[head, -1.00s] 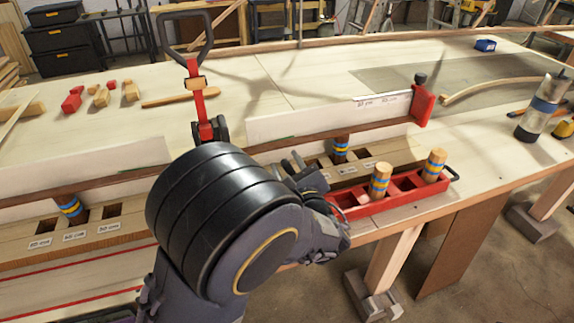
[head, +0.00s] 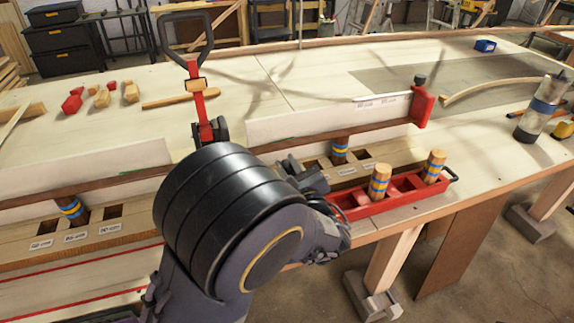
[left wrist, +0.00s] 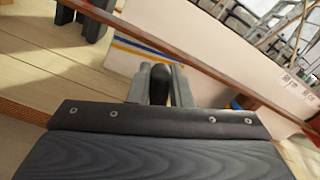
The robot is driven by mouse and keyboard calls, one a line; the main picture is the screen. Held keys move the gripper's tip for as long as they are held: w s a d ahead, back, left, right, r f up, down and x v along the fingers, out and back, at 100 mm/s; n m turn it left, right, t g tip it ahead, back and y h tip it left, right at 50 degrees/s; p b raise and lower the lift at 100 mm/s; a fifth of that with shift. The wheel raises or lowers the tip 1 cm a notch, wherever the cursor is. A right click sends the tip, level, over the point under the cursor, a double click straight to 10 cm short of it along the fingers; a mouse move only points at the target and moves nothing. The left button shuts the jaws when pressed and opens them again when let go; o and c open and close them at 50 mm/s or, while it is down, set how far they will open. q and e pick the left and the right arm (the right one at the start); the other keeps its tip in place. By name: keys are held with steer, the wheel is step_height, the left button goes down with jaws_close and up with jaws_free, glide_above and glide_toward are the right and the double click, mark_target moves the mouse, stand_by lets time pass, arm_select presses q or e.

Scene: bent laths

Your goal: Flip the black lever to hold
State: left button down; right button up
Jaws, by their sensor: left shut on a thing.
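My left gripper (left wrist: 160,88) is shut on a black rounded piece (left wrist: 160,82), seen between its two grey fingers in the left wrist view; it looks like the tip of the black lever. In the head view my left gripper (head: 306,176) is at the wooden rail, left of the red tray. My arm hides most of what it holds there, so the lever's position cannot be read. A separate red clamp (head: 201,105) with a black loop handle (head: 186,35) stands upright behind my arm. My right gripper is not in view.
A red tray (head: 408,197) holds blue-and-yellow banded pegs (head: 380,182). A dark lath (head: 290,143) runs along the white upright board (head: 300,121). A red end block (head: 422,105) with a black knob stands at its right end. Wooden and red blocks (head: 103,97) lie at the back left.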

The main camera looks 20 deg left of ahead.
arm_select(q)
steer(key=shift+w+d+r+m+p, duration=0.15)
steer(key=shift+d+r+m+p, duration=0.15)
steer(key=shift+m+p, duration=0.35)
steer(key=d+m+p, duration=0.1)
steer(key=m+p, duration=0.1)
steer(key=w+m+p, duration=0.1)
steer(key=m+p, duration=0.1)
steer(key=p, duration=0.1)
steer(key=shift+w+d+r, duration=0.15)
steer(key=shift+d+r, duration=0.05)
steer(key=shift+d, duration=0.2)
steer(key=m+p, duration=0.1)
steer(key=w+d+m+p, duration=0.1)
steer(key=m, duration=0.1)
steer(key=shift+d+f+p, duration=0.15)
steer(key=shift+f+p, duration=0.1)
steer(key=shift+p, duration=0.15)
steer(key=shift+w+d+f+m+p, duration=0.15)
steer(key=shift+d+f+m+p, duration=0.15)
steer(key=shift+m+p, duration=0.3)
steer(key=shift+d, duration=0.1)
steer(key=c, duration=1.3)
jaws_free()
steer(key=b+v, duration=0.1)
steer(key=v, duration=0.6)
steer(key=shift+s+d, duration=0.25)
steer(key=shift+s, duration=0.1)
